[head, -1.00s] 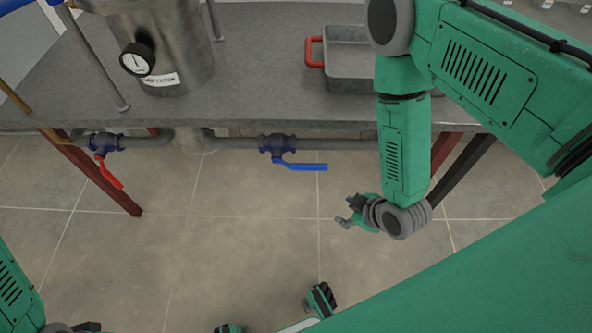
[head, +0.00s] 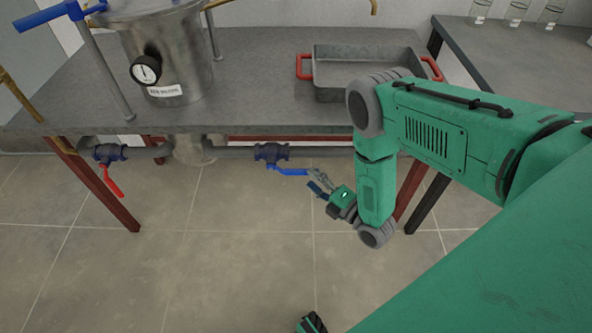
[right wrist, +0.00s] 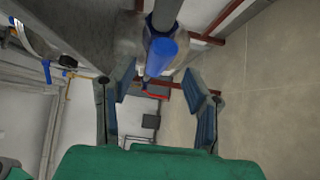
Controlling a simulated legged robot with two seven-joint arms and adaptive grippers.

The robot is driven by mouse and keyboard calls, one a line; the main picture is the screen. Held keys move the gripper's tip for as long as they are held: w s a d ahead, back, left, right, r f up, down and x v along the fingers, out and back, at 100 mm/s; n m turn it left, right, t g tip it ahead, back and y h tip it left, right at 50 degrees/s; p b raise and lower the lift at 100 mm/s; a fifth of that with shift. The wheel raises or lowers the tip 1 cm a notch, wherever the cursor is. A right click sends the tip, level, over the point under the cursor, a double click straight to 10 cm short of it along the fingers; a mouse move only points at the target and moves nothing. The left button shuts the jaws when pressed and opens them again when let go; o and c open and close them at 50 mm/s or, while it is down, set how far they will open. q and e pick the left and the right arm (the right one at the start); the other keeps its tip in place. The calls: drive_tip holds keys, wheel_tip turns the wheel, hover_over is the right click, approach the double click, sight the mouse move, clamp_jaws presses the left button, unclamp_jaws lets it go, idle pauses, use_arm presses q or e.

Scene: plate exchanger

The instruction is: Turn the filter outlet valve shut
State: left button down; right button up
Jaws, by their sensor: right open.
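A valve with a blue lever (head: 288,171) sits on the grey pipe below the bench edge; the lever points right, about along the pipe. A second valve with a red lever (head: 111,181) is further left on the pipe, its lever hanging down and slightly right. I cannot tell from labels which is the outlet. My right gripper (head: 312,181) is open, with its fingertips at the free end of the blue lever. In the right wrist view, the blue lever (right wrist: 160,55) shows end-on between and beyond the open fingers. I cannot tell whether they touch.
A steel filter vessel (head: 178,75) with a gauge (head: 145,70) stands on the grey bench (head: 255,75). A metal tray (head: 345,88) with red handles sits on the bench. Dark red legs (head: 105,195) stand below. The floor in front is open.

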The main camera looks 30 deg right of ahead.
sight(306, 175)
drive_tip(key=b+x, duration=0.1)
drive_tip(key=x, duration=0.5)
drive_tip(key=shift+w, duration=0.4)
clamp_jaws()
